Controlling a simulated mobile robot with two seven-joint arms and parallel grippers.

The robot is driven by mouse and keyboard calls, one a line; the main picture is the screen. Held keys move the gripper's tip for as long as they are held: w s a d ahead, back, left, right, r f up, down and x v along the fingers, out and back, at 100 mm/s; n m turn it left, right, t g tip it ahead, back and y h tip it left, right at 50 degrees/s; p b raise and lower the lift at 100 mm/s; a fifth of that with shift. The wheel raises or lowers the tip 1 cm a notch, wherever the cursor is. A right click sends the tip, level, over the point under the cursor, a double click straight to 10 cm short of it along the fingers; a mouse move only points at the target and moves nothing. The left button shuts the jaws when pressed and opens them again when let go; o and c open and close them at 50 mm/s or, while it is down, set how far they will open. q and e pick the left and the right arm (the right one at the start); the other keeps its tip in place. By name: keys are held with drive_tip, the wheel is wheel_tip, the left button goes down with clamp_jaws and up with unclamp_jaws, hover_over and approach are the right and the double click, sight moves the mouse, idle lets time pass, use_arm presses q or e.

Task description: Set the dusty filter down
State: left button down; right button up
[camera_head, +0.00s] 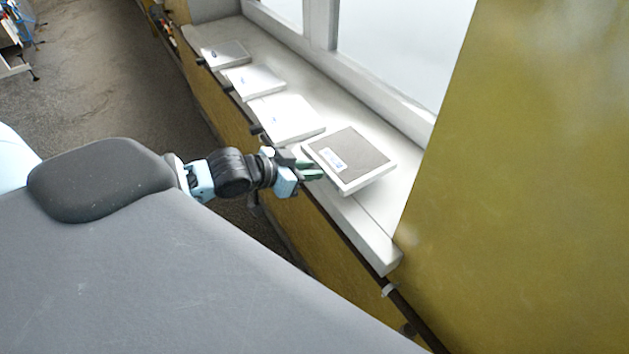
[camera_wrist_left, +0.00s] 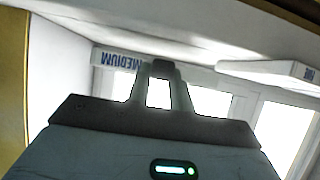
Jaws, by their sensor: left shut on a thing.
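The dusty filter (camera_head: 356,152) is a square white-framed panel with a grey-brown face and a small white label with blue marks. It is over the near end of the white windowsill (camera_head: 372,232). My left gripper (camera_head: 311,171) is shut on its left edge. A shadow shows by its right side; I cannot tell whether it touches the sill. In the left wrist view the fingers (camera_wrist_left: 160,85) reach a white edge lettered "MEDIUM" (camera_wrist_left: 116,59), upside down in the picture. My right gripper is not in view.
Several cleaner white filters lie in a row farther along the sill, the nearest (camera_head: 286,118) close beside the dusty one. The window frame (camera_head: 385,95) bounds the back, a yellow wall (camera_head: 520,180) the right. Bare sill lies at the near end.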

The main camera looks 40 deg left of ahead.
sight(315, 182)
use_arm(q)
drive_tip(key=shift+w+d, duration=0.15)
drive_tip(key=shift+d, duration=0.2)
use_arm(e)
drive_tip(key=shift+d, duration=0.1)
use_arm(q)
drive_tip(key=shift+d, duration=0.1)
drive_tip(key=f, duration=0.3)
drive_tip(key=shift+w+d+f, duration=0.15)
drive_tip(key=shift+d+f, duration=0.1)
drive_tip(key=shift+d, duration=0.05)
drive_tip(key=shift+f, duration=0.15)
drive_tip(key=c, duration=1.3)
unclamp_jaws()
drive_tip(key=shift+o, duration=0.2)
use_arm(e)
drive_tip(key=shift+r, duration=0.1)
use_arm(q)
drive_tip(key=p+v, duration=0.2)
drive_tip(key=v, duration=1)
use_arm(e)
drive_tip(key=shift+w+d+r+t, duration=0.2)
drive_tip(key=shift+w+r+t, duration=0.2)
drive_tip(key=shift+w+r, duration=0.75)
